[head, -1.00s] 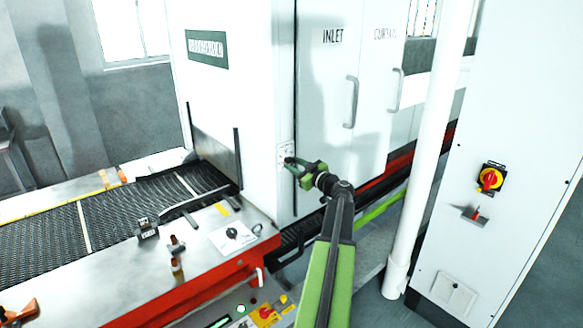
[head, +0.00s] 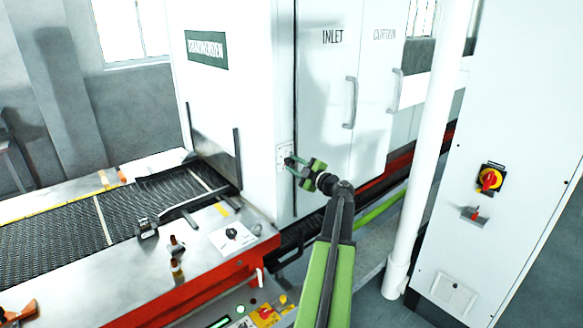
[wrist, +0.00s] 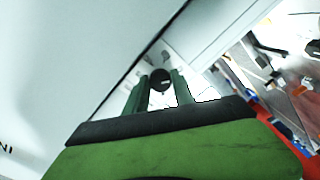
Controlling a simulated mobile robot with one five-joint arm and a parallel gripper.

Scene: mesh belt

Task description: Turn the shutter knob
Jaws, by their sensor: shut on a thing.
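The shutter knob (wrist: 160,80) is a small dark round knob with a pale mark, seen in the wrist view between my fingertips. It sits on a small light plate on the white machine housing. In the head view the plate (head: 284,153) is at the housing's front corner, and the knob is mostly hidden by my fingers. My gripper (head: 290,163), green with dark parts, reaches the plate and is shut on the knob. The two fingers (wrist: 159,84) stand on either side of it in the wrist view.
The mesh belt (head: 60,235) enters the housing at left, beside a steel table with a small control panel (head: 232,235). A white post (head: 418,150) and a cabinet stand right.

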